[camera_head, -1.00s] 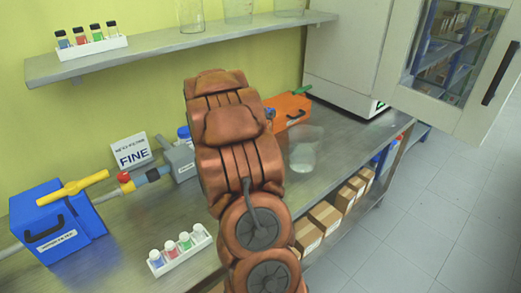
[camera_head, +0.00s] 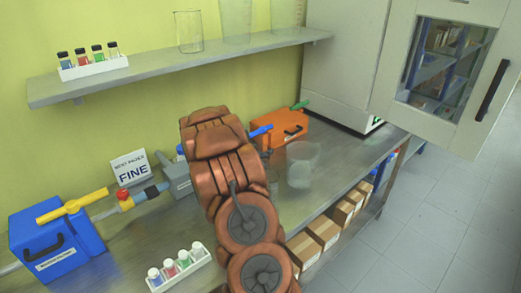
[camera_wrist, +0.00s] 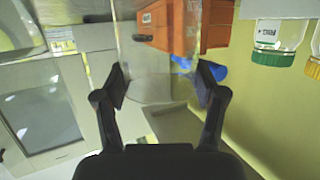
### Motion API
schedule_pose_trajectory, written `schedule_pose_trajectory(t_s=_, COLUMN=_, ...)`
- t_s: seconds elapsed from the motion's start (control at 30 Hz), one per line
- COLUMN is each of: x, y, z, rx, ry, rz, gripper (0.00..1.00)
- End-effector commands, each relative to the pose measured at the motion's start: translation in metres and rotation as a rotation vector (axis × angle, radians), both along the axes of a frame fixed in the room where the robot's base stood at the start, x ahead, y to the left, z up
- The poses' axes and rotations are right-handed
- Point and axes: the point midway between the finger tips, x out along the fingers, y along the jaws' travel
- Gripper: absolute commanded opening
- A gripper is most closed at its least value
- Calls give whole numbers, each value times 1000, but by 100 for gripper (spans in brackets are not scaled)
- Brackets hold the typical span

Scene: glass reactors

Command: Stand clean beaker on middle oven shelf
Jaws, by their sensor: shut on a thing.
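In the wrist view, my gripper (camera_wrist: 163,82) is shut on a clear glass beaker (camera_wrist: 150,60), with one finger on each side of it. In the head view my arm hides the gripper, and only a faint clear glass outline shows beside the arm. A cloudy glass beaker (camera_head: 302,172) shows over the bench to the right of my arm. The pale oven (camera_head: 345,60) stands at the bench's far end, with its windowed door (camera_head: 392,70) swung open to the right. The oven's inside and middle shelf are hidden in the head view.
Glass beakers (camera_head: 188,32) stand on the wall shelf (camera_head: 150,78).

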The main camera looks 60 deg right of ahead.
Motion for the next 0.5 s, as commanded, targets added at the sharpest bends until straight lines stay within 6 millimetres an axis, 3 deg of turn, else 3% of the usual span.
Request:
schedule_pose_trajectory(t_s=0.3, x=0, y=0, z=-3, rx=-1, ry=0, rz=0, gripper=7)
schedule_pose_trajectory(t_s=0.33, x=0, y=0, z=-3, rx=-2, ry=0, rz=0, gripper=71)
schedule_pose_trajectory(t_s=0.5, x=0, y=0, z=-2, rx=-2, ry=0, rz=0, gripper=89)
